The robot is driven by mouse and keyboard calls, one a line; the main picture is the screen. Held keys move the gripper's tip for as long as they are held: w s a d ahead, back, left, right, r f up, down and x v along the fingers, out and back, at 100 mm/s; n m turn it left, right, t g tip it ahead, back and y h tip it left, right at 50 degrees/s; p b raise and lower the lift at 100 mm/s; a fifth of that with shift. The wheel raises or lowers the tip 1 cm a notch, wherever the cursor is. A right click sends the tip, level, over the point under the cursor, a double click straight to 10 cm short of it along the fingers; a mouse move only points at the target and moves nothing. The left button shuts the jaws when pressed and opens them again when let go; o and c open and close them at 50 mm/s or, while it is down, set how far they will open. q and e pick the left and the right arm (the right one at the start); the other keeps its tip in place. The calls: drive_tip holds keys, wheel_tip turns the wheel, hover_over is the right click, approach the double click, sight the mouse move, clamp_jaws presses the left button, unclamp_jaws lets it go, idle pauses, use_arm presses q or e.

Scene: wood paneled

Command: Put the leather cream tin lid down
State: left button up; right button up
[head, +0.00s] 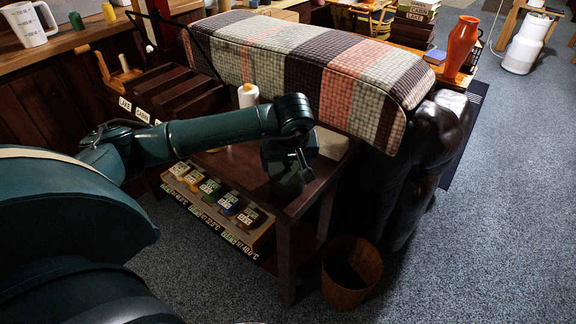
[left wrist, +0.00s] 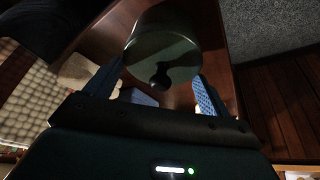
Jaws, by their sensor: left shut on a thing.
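My left gripper (head: 301,160) is over the right end of a dark wooden side table (head: 243,160). In the left wrist view, the two blue-padded fingers of the gripper (left wrist: 160,80) stand on either side of a round, dark green lid (left wrist: 180,52) with a small dark knob. The gripper is shut on this lid. The wooden table top (left wrist: 100,42) shows beneath. In the head view my wrist hides most of the lid, and I cannot tell whether it touches the table. My right gripper is not in view.
Small labelled jars (head: 210,188) line the lower shelf. A plaid-covered sofa (head: 320,65) lies behind.

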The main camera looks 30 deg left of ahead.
use_arm(q)
drive_tip(key=r, duration=0.8)
drive_tip(key=shift+w+a+r, duration=0.1)
drive_tip(key=shift+a+r, duration=0.15)
drive_tip(key=shift+a, duration=0.05)
drive_tip(key=a+f+b, duration=0.3)
drive_tip(key=a+b, duration=0.3)
drive_tip(key=a, duration=0.7)
drive_tip(key=f, duration=0.5)
drive_tip(key=shift+w+d+f+b, duration=0.1)
drive_tip(key=shift+w+b, duration=0.3)
drive_tip(key=shift+f, duration=0.6)
drive_tip(key=shift+f+b, duration=0.3)
drive_tip(key=shift+f, duration=1.1)
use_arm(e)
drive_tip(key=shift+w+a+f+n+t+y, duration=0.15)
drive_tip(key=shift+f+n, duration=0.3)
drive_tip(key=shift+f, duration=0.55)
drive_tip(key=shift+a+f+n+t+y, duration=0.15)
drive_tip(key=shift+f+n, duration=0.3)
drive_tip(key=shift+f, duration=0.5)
